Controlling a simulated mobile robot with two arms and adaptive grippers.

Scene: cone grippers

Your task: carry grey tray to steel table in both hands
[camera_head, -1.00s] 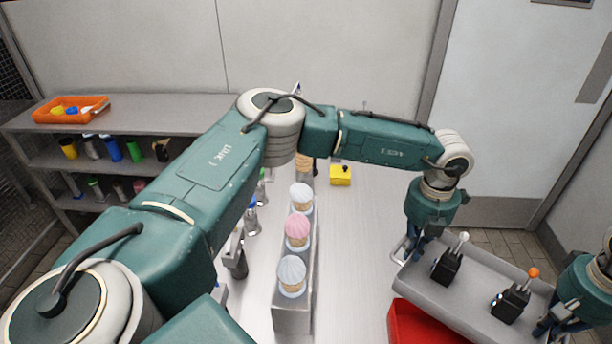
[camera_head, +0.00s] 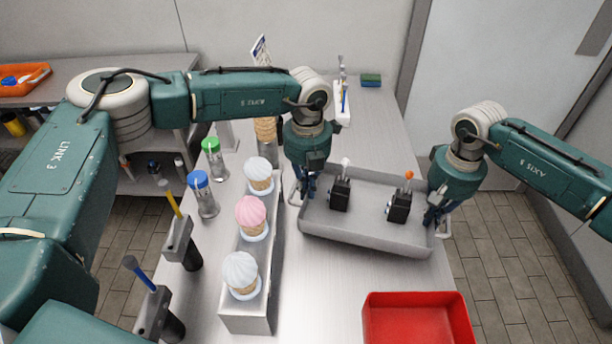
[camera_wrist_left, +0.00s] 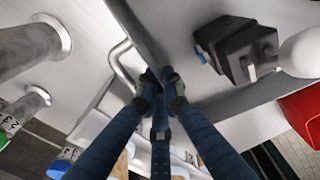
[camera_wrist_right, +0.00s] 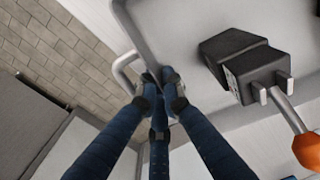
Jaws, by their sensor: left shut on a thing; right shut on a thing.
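The grey tray (camera_head: 350,237) is over the steel table (camera_head: 330,312), right of the cone stand; I cannot tell whether it touches the tabletop. It looks roughly level. Two black devices lie in it, one with a white ball tip (camera_head: 340,193) and one with an orange tip (camera_head: 400,206). My left gripper (camera_head: 302,192) is shut on the tray's left end, by its wire handle (camera_wrist_left: 124,66). My right gripper (camera_head: 434,218) is shut on the right end, by the other handle (camera_wrist_right: 126,72). Both fingertips show closed at the tray wall in the wrist views.
A stand (camera_head: 250,317) holds several cones with pink and pale tops, close left of the tray. Bottles with blue (camera_head: 198,180) and green caps stand beyond it. A red bin (camera_head: 418,322) is at the front right. A green sponge (camera_head: 371,80) lies at the back.

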